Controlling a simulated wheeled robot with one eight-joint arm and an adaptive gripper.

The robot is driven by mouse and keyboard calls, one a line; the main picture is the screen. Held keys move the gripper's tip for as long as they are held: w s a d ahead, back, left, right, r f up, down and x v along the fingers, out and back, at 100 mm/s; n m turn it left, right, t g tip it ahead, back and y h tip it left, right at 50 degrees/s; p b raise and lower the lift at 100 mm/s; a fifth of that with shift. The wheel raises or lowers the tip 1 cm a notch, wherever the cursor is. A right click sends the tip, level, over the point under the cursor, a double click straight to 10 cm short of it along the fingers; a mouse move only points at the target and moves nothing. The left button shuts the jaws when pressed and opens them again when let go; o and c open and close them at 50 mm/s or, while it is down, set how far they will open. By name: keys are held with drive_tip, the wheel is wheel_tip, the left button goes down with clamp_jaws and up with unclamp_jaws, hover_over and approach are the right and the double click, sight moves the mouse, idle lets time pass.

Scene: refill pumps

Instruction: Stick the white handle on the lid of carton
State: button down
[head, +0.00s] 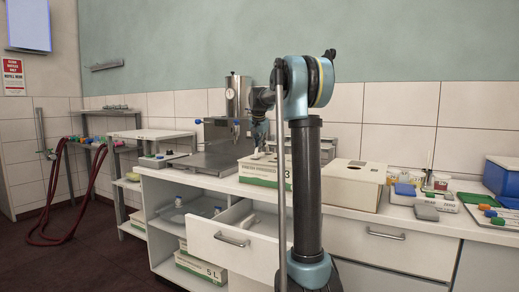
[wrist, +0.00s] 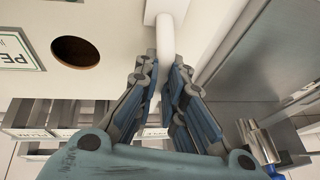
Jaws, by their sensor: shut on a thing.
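The white handle (wrist: 167,40) is between the two blue finger pads of my gripper (wrist: 165,62) in the wrist view, which are shut on it. It has a rounded bar joined to a wider block at the top of the picture. Below it is a pale carton lid (wrist: 110,22) with a round dark hole and a green-edged label at its left. I cannot tell whether the handle touches the lid. In the head view, my gripper (head: 258,148) points down over the white-and-green carton (head: 262,171) on the counter; my arm hides part of the carton.
A drawer (head: 232,247) stands open below the carton. A beige box (head: 354,185) with a dark slot stands to the right, with small coloured items beyond it. A steel machine (head: 220,145) stands behind at left. A metal cylinder (wrist: 258,140) shows at lower right in the wrist view.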

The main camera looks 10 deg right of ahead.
drive_tip(key=shift+f, duration=0.35)
idle(0.5)
drive_tip(key=c, duration=1.6)
unclamp_jaws()
drive_tip(key=w+v, duration=0.1)
drive_tip(key=v, duration=0.8)
drive_tip(key=w+d+r+v, duration=0.1)
drive_tip(key=v, duration=0.8)
drive_tip(key=shift+w+a+r, duration=0.2)
drive_tip(key=shift+w+r, duration=0.1)
drive_tip(key=shift+w, duration=0.05)
